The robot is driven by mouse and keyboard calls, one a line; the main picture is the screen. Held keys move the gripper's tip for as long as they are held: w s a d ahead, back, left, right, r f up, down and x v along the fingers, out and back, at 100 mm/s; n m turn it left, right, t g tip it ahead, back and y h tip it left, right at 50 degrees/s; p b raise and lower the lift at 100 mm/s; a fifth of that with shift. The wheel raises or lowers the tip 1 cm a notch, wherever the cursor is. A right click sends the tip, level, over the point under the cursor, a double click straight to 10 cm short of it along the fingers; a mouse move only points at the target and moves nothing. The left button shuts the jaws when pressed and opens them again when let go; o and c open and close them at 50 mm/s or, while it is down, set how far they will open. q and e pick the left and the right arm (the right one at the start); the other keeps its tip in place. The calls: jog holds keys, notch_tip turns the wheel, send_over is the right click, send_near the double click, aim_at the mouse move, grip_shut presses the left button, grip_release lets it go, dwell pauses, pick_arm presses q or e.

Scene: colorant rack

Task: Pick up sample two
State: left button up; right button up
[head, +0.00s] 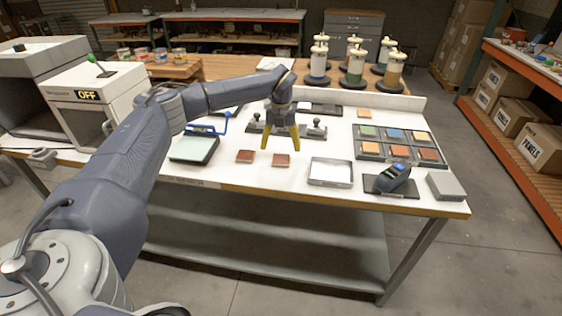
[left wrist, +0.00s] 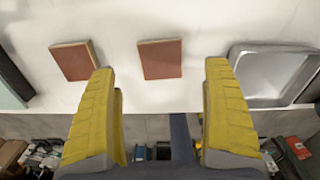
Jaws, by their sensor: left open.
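Two square reddish-brown sample tiles lie flat side by side on the white table, a left tile (head: 245,156) and a right tile (head: 281,160). I see no labels telling which is sample two. In the left wrist view the left tile (left wrist: 73,60) and right tile (left wrist: 160,59) both show fully. My left gripper (head: 282,147) is open and empty, pointing down above the right tile. In the left wrist view its yellow fingers (left wrist: 162,68) are spread either side of the right tile, with the left tile outside them. My right gripper is not in view.
A silver tray (head: 330,171) stands to the right of the tiles, a green-topped device (head: 194,148) to the left. Further right are a dark rack (head: 383,149) of coloured tiles, a blue-grey handheld device (head: 394,178) and a grey box (head: 446,186). The front table edge is close.

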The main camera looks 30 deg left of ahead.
aim_at(281, 158)
pick_arm(q)
jog(key=shift+d+f, duration=0.1)
jog(key=shift+f, duration=2.9)
jog(key=c, duration=1.1)
jog(key=shift+r, duration=0.1)
jog(key=shift+c, duration=0.2)
